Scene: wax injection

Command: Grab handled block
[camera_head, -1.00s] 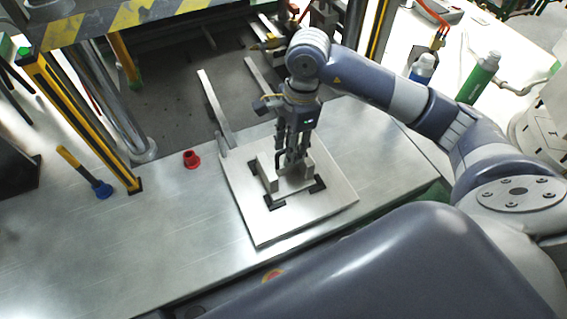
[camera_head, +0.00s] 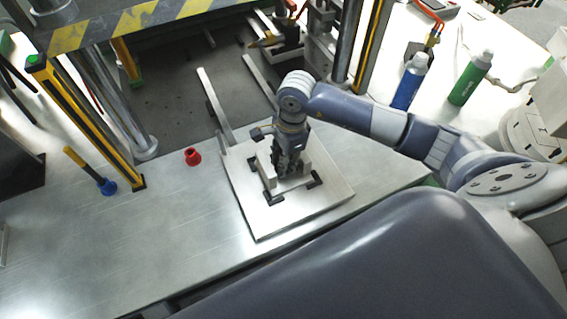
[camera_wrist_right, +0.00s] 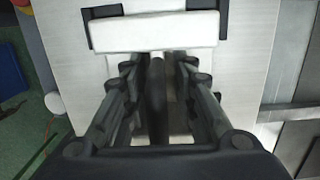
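The light metal handled block (camera_head: 302,168) sits on a square metal plate (camera_head: 262,219), between dark corner brackets. My right gripper (camera_head: 286,172) points down at the block from above and hides much of it in the head view. In the right wrist view, a pale bar of the block (camera_wrist_right: 155,33) lies beyond the fingers. A dark rounded handle bar (camera_wrist_right: 157,100) runs between the two fingers of the right gripper (camera_wrist_right: 158,75). The fingers stand apart with gaps on both sides of the bar. My left gripper is not in view.
A red cup-like part (camera_head: 193,157) and a blue-and-yellow tool (camera_head: 103,184) are on the metal table (camera_head: 110,255). Yellow posts (camera_head: 95,130) of the press stand at the left. Blue (camera_head: 411,82) and green (camera_head: 470,78) bottles stand at the right. The table's left part is mostly clear.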

